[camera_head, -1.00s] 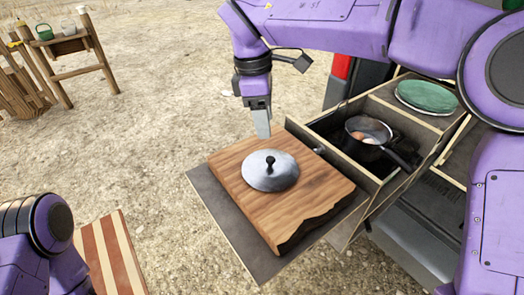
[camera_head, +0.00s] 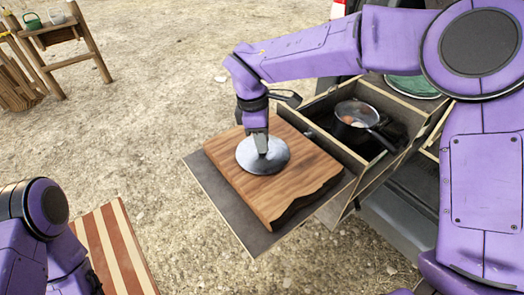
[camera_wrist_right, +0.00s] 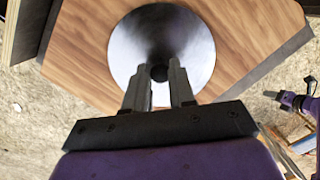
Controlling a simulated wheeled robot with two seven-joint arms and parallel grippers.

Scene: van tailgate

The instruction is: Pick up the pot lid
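The pot lid (camera_head: 247,157) is a round grey metal disc with a dark knob. It lies flat on a wooden cutting board (camera_head: 225,164). My right gripper (camera_head: 261,147) points down onto the lid's middle and hides the knob in the head view. In the right wrist view the lid (camera_wrist_right: 190,45) lies beneath the fingers, and the dark knob (camera_wrist_right: 159,73) sits between the two fingertips. The gap there is about as wide as the knob; whether the fingers press on it is not clear.
A dark pan (camera_head: 357,116) holding roundish things stands in the open drawer (camera_head: 318,112) behind the board. A green round item (camera_head: 415,86) lies beyond it, partly hidden by my right arm. A striped red and white surface (camera_head: 115,250) is at lower left. A wooden stand (camera_head: 88,38) is far left.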

